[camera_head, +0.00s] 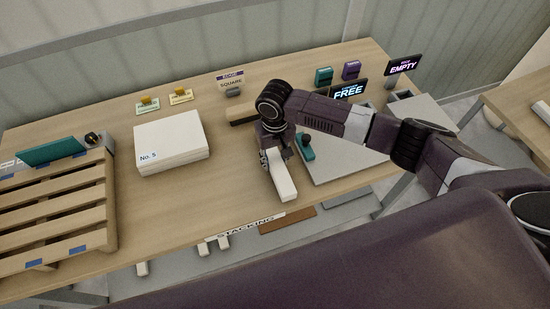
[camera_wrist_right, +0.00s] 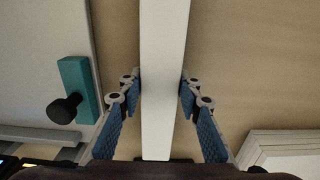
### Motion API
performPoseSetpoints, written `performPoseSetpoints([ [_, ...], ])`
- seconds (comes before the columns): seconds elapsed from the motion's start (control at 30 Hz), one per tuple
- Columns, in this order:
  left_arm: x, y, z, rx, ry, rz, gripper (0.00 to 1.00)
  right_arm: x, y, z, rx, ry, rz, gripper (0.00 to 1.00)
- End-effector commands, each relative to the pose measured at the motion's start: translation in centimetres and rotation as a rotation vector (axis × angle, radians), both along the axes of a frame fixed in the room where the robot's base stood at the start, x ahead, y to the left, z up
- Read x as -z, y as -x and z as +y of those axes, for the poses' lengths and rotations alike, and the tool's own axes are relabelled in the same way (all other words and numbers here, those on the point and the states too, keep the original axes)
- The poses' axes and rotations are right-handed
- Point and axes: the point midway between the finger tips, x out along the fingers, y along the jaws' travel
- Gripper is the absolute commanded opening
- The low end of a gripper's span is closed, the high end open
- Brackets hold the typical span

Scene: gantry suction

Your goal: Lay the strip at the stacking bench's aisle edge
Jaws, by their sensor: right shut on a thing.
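A long white strip (camera_head: 285,189) is in my right gripper (camera_head: 275,157), over the stacking bench (camera_head: 225,200) with its near end pointing to the front edge. In the wrist view the strip (camera_wrist_right: 165,60) runs between the two blue finger pads of the right gripper (camera_wrist_right: 160,98). Whether the strip touches the bench top is not clear. The front edge bears a "STACKING" label (camera_head: 246,227). My left gripper is not in view.
A white stack marked "No. 5" (camera_head: 171,143) sits left of the strip, with a wooden pallet (camera_head: 60,210) further left. A grey plate (camera_head: 345,160) and teal block with a black knob (camera_head: 305,148) lie to the right. "FREE" (camera_head: 349,91) and "EMPTY" (camera_head: 403,66) signs stand behind.

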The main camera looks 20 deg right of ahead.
Motion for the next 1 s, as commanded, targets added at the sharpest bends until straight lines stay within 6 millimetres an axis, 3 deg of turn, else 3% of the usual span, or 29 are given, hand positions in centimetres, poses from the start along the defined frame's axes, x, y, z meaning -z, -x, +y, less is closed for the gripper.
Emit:
performPoseSetpoints([
  [0.97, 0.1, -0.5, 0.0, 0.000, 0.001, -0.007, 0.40, 1.1, 0.0, 0.0, 0.001, 0.000, -0.001, 0.00],
  [1.0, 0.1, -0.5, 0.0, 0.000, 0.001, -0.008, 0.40, 1.1, -0.1, 0.0, 0.001, 0.000, -0.001, 0.34],
])
